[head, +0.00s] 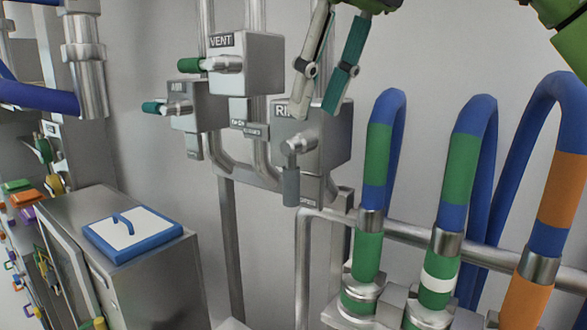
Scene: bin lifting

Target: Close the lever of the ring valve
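The ring valve (333,146) is a grey metal box on the wall pipes. Its label is partly hidden by a fingertip and reads "RI". Its lever (291,187) has a grey-blue grip and hangs straight down from the hub on the box's front. My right gripper (316,110) comes down from the top, its two fingers apart and nothing seen between them. Its fingertips overlap the top of the valve box in the picture, above the lever grip. I cannot tell whether they touch the box. My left gripper is not in view.
The vent valve (262,65), with a green handle pointing left, sits up and left. A smaller valve (187,106) with a teal handle is beside it. Blue hoses (479,180) with coloured bands rise at the right. A metal cabinet (160,270) stands lower left.

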